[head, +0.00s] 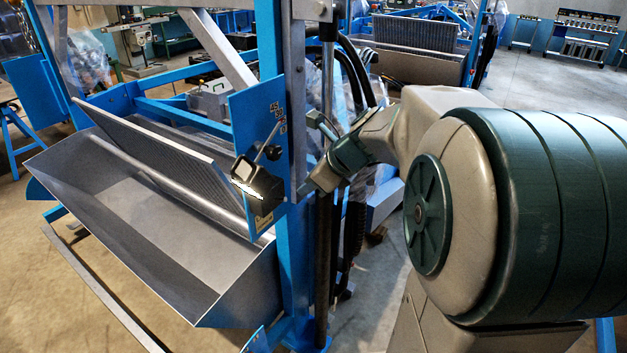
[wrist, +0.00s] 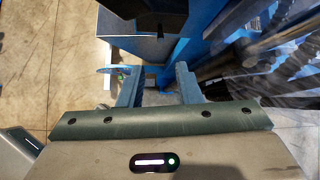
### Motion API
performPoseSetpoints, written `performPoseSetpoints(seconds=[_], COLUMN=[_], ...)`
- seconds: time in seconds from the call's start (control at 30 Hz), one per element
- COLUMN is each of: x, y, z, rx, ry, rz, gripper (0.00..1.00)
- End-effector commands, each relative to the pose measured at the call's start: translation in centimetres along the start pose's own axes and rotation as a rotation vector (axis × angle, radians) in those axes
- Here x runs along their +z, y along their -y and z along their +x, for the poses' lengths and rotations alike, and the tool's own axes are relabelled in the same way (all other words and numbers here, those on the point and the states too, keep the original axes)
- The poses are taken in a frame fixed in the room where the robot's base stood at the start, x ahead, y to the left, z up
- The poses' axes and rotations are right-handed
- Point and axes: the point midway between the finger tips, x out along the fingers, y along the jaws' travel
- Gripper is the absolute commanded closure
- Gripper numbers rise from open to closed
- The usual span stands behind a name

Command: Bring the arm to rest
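My gripper (wrist: 158,84) is open in the wrist view, its two blue-grey fingers apart with nothing held between them. In the head view my gripper (head: 309,155) reaches in from the right, close to the blue post and panel of the machine. I cannot tell there whether it touches them. My large green and beige arm joint fills the right side of the head view.
A blue panel (head: 262,115) carries a black box (head: 258,186) with a bright face, left of my gripper. A grey metal trough (head: 150,238) hangs further left. Dark hoses (head: 355,75) run behind the gripper. Open floor (head: 545,75) lies at the back right.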

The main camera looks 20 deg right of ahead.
Motion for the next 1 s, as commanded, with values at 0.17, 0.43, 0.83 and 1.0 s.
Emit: performPoseSetpoints(seconds=[0.17, 0.43, 0.83, 1.0], x=[0.0, 0.0, -1.5, -4.2], y=[0.0, 0.0, -5.2, -10.7], z=[-0.7, -0.7, -0.7, -1.2], rx=[0.001, 0.001, 0.067, 0.161], ry=[-0.001, -0.001, -0.054, -0.116], rz=[0.0, 0.0, -0.445, -1.004], gripper=[0.69, 0.69, 0.69, 0.69])
